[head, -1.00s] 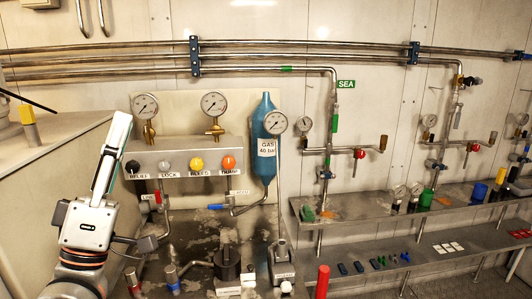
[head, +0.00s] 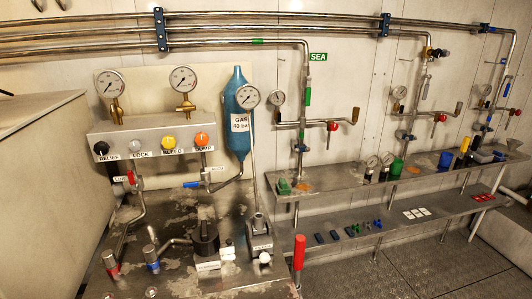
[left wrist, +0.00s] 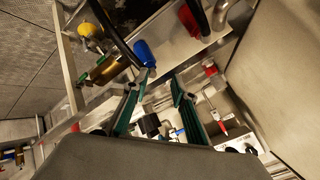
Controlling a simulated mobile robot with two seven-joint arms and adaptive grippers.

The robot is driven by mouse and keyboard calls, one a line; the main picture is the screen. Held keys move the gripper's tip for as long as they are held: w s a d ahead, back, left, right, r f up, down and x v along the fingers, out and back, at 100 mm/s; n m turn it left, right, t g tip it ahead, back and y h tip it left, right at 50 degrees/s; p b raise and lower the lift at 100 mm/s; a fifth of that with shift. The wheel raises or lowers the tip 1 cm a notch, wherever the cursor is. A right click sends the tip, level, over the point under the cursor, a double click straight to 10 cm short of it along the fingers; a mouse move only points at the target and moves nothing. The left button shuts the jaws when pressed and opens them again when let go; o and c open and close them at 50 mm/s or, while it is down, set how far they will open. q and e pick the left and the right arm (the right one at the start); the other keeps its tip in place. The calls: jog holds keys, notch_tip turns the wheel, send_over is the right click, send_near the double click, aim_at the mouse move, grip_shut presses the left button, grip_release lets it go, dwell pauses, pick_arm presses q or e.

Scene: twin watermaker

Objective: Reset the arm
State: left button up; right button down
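My left gripper (left wrist: 154,92) shows in the left wrist view, its two green-padded fingers spread apart with nothing held between them. Behind the fingers are a blue cylindrical part (left wrist: 144,53), a red part (left wrist: 189,20) and a metal panel with knobs and pipes. My left arm and gripper are not in the head view now. I cannot make out my right gripper in either view.
In the head view a valve panel (head: 150,134) with gauges and coloured knobs stands at the left, beside a blue gas bottle (head: 236,150). A long shelf (head: 340,180) runs along the wall. A red cylinder (head: 299,252) stands at the bench's right edge. Floor (head: 420,262) is clear at lower right.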

pick_arm(q)
jog(key=s+a+f+g+y, duration=0.2)
jog(key=s+a+f+y, duration=0.1)
jog(key=s+a, duration=0.25)
jog(key=d+f+n+t+h+b, duration=0.2)
jog(key=d+f+h, duration=0.5)
jog(key=d+f, duration=0.9)
notch_tip(320, 180, down, 3)
jog(key=shift+w+d+n+t+h+b, duration=0.15)
jog(key=shift+d+n+t+h+b, duration=0.35)
jog(key=shift+b, duration=0.75)
